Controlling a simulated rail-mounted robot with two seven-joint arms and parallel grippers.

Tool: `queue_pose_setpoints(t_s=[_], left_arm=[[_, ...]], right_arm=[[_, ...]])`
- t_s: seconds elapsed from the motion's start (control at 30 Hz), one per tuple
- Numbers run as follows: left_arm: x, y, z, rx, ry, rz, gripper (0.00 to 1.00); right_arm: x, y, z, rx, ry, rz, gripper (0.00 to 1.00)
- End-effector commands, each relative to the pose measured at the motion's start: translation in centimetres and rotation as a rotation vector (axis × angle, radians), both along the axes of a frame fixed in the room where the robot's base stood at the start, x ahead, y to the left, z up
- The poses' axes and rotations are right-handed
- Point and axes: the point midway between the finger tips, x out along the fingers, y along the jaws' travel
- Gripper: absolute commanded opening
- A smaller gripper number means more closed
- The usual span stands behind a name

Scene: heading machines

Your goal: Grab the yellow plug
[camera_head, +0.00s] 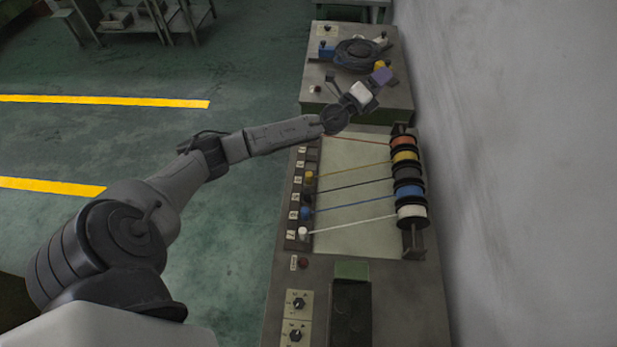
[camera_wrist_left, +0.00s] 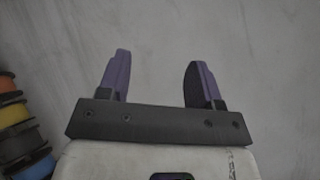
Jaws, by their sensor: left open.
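A yellow plug (camera_head: 308,177) stands in the strip of sockets on the left side of the near machine. A yellow wire runs from it to the yellow spool (camera_head: 405,156) on the right. My left gripper (camera_head: 382,76), with purple fingers, is over the near edge of the far machine, well beyond the plug. In the left wrist view its fingers (camera_wrist_left: 157,68) are apart with nothing between them, facing the grey wall. Another small yellow part (camera_head: 380,65) shows on the far machine just behind the gripper. My right gripper is not in view.
White (camera_head: 303,232) and blue (camera_head: 306,213) plugs stand nearer in the same strip. Orange, grey, blue and white spools share the right rack, also partly seen in the left wrist view (camera_wrist_left: 22,140). The far machine (camera_head: 320,95) carries a dark round part. The wall (camera_head: 480,150) is close on the right.

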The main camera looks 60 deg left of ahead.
Motion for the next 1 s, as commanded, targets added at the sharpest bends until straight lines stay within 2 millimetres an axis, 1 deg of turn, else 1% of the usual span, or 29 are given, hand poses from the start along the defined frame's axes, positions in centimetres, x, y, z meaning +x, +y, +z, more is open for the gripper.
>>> queue_pose_setpoints(t_s=[0.03,0.07,0.1,0.13,0.17,0.2,0.27,0.3,0.37,0.4,0.47,0.5,0.6,0.7,0.83,0.9,1.0], left_arm=[[0.4,0.3,-2.2,0.102,0.081,-0.051,0.59],[0.6,0.3,-3.6,0.159,0.133,-0.086,0.59],[0.7,0.3,-5.5,0.229,0.206,-0.132,0.59],[0.7,0.4,-7.0,0.278,0.265,-0.165,0.59],[0.7,0.5,-8.6,0.324,0.326,-0.197,0.59],[0.4,0.7,-10.8,0.378,0.412,-0.239,0.59],[-0.2,1.1,-14.1,0.451,0.551,-0.297,0.59],[-0.9,1.5,-16.2,0.494,0.645,-0.333,0.59],[-2.2,2.4,-19.2,0.549,0.795,-0.381,0.59],[-3.2,3.0,-21.0,0.578,0.895,-0.409,0.59],[-4.9,4.1,-23.3,0.613,1.045,-0.444,0.59],[-6.1,4.8,-24.6,0.629,1.142,-0.463,0.59],[-9.1,6.1,-26.8,0.654,1.361,-0.503,0.59],[-11.6,6.8,-27.8,0.655,1.54,-0.531,0.59],[-14.2,7.3,-28.4,0.619,1.708,-0.558,0.59],[-15.2,7.2,-28.5,0.592,1.767,-0.573,0.59],[-16.1,7.2,-28.5,0.558,1.822,-0.582,0.59]], right_arm=[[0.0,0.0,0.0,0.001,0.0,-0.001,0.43],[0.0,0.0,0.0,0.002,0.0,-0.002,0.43],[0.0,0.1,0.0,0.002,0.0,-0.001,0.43],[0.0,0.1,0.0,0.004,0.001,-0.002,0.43],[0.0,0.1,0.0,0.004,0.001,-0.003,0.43],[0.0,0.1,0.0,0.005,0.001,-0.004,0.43],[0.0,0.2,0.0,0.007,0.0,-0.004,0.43],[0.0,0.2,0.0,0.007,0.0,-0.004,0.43],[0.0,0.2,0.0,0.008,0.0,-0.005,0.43],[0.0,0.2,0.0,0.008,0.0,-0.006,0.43],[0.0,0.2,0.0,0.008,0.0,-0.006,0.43],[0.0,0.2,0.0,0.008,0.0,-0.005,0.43],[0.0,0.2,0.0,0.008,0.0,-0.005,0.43],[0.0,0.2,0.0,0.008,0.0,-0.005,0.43],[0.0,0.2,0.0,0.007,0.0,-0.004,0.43],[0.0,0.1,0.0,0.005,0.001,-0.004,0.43],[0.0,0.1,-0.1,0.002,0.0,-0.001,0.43]])
